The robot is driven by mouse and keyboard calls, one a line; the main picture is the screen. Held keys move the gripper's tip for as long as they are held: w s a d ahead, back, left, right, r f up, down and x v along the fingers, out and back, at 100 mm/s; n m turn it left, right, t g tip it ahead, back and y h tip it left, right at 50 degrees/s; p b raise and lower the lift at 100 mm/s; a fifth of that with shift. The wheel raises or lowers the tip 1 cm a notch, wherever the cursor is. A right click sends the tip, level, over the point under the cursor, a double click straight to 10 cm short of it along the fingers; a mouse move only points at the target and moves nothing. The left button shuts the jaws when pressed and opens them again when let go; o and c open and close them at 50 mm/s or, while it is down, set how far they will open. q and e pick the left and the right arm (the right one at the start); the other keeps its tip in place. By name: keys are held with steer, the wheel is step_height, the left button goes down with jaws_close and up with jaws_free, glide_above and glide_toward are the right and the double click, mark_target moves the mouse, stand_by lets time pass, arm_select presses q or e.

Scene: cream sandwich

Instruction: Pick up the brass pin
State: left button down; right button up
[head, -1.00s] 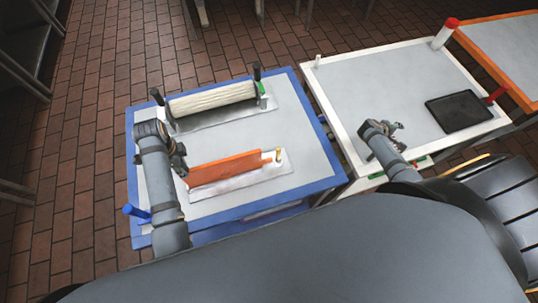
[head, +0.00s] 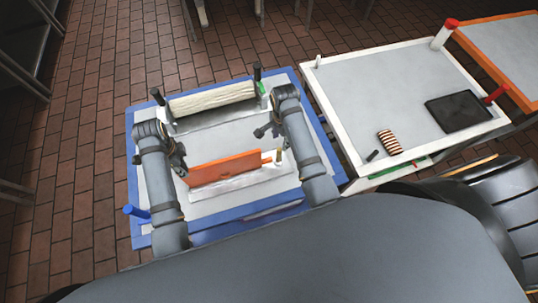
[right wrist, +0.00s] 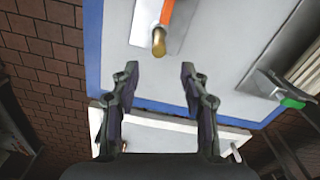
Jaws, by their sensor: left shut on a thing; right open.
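The brass pin (head: 279,155) stands upright at the right end of a metal plate (head: 235,187) on the blue-edged table. It also shows in the right wrist view (right wrist: 159,42), beyond and between my fingertips. My right gripper (head: 266,132) is open and empty, close to the pin but apart from it. Its two spread fingers show in the right wrist view (right wrist: 158,80). My left gripper (head: 179,162) is shut at the left end of an orange board (head: 224,168), which stands on edge over the plate. The exact grip is too small to make out.
A cream-coloured roller (head: 212,99) with black posts lies at the back of the blue-edged table (head: 142,228). The white-edged table (head: 330,108) at right carries a striped block (head: 389,142), a small dark cylinder (head: 372,155) and a black tray (head: 458,111).

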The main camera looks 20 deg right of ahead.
mark_target(279, 149)
step_height(279, 149, down, 3)
steer(key=shift+f, duration=0.1)
steer(key=shift+s+a+f, duration=0.1)
steer(key=shift+f, duration=1.2)
steer(key=shift+s+a+f, duration=0.1)
steer(key=shift+f, duration=1.2)
jaws_close()
steer(key=shift+w, duration=0.1)
